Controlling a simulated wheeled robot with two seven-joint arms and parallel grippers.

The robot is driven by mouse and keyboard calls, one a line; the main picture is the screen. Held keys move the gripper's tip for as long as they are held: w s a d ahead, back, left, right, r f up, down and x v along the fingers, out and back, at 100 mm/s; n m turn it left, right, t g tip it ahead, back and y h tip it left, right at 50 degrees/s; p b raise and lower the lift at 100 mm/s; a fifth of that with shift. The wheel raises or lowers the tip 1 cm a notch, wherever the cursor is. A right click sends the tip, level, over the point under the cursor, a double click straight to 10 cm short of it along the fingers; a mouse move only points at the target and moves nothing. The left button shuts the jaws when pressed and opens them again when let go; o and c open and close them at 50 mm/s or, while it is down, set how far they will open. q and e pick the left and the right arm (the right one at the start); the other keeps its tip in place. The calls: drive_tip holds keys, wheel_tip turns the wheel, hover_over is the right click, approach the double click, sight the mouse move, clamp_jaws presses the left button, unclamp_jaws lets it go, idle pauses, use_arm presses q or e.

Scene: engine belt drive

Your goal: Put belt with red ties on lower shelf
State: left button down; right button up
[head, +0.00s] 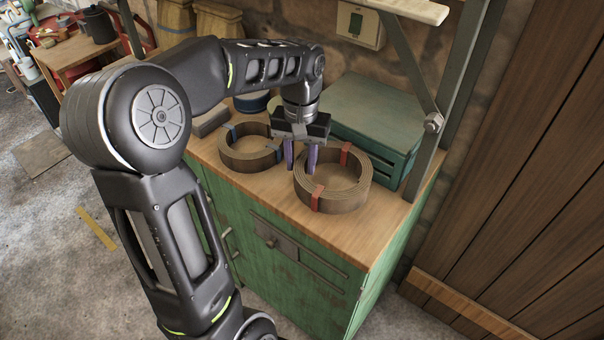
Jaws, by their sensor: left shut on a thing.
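The belt with red ties (361,184) is a coiled brown ring lying on the wooden top of a green cabinet. Red ties show on its front and back. My left gripper (301,160) reaches down at the belt's left side, its two purple fingers on either side of the ring's left wall, shut on it. The fingertips are partly hidden by the coil. A pale shelf board (408,9) shows at the top edge, cut off by the frame; I cannot tell whether it is the lower shelf. My right gripper is out of view.
A similar belt with blue ties (250,161) lies just left. A green toolbox (372,112) stands behind the belts, beside a grey metal upright (462,75) with a slanted brace. The cabinet top (290,208) is bare at the front.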

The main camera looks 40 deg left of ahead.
use_arm(q)
wheel_tip(320, 180, down, 4)
drive_tip(key=shift+r+p, duration=0.15)
drive_tip(key=shift+p, duration=0.2)
drive_tip(key=shift+w+f+p, duration=0.25)
drive_tip(key=shift+f+p, duration=0.05)
drive_tip(key=shift+f, duration=0.25)
drive_tip(key=shift+f, duration=0.2)
drive_tip(key=c, duration=1)
unclamp_jaws()
wheel_tip(320, 180, up, 12)
drive_tip(key=shift+s+r+b, duration=0.1)
drive_tip(key=shift+r+b, duration=0.1)
drive_tip(key=shift+b, duration=0.2)
